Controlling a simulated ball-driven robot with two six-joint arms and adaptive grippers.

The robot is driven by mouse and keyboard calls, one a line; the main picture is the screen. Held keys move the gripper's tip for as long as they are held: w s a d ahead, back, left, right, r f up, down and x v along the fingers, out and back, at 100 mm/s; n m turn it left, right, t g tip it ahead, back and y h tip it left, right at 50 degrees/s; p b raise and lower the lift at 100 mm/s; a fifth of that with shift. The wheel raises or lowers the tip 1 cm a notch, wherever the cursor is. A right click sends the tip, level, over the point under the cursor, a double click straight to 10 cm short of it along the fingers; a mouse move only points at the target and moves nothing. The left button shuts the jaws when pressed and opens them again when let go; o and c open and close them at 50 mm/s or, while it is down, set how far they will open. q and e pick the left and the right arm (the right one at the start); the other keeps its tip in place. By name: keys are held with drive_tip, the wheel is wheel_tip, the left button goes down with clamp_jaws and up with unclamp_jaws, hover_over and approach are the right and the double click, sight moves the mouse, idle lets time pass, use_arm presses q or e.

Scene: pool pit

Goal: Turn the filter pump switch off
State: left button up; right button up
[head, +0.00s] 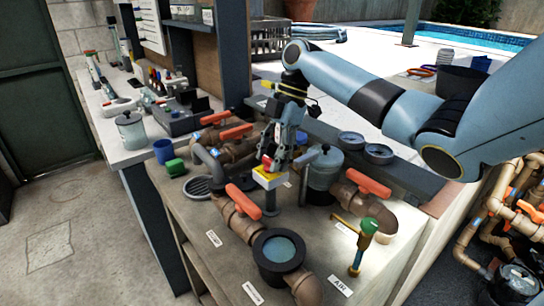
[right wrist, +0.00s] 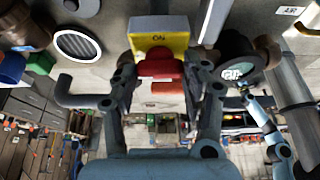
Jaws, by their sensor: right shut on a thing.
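The filter pump switch is a yellow and white box (head: 269,180) on a dark post on the bench, with a red knob (head: 267,162) on its face. My right gripper (head: 276,158) reaches down to the box, its fingers around the red knob. In the right wrist view the yellow plate (right wrist: 158,42) carries small dark lettering above the red knob (right wrist: 160,68). The right gripper's fingers (right wrist: 162,76) are shut on the knob from both sides and partly hide it. My left gripper does not show.
Brown pipes with orange valve handles (head: 243,201) stand close around the switch. A blue cup (head: 163,151) and green block (head: 175,167) stand left.

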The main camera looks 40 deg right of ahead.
drive_tip(key=o, duration=1.2)
drive_tip(key=shift+c, duration=0.2)
drive_tip(key=v, duration=1.2)
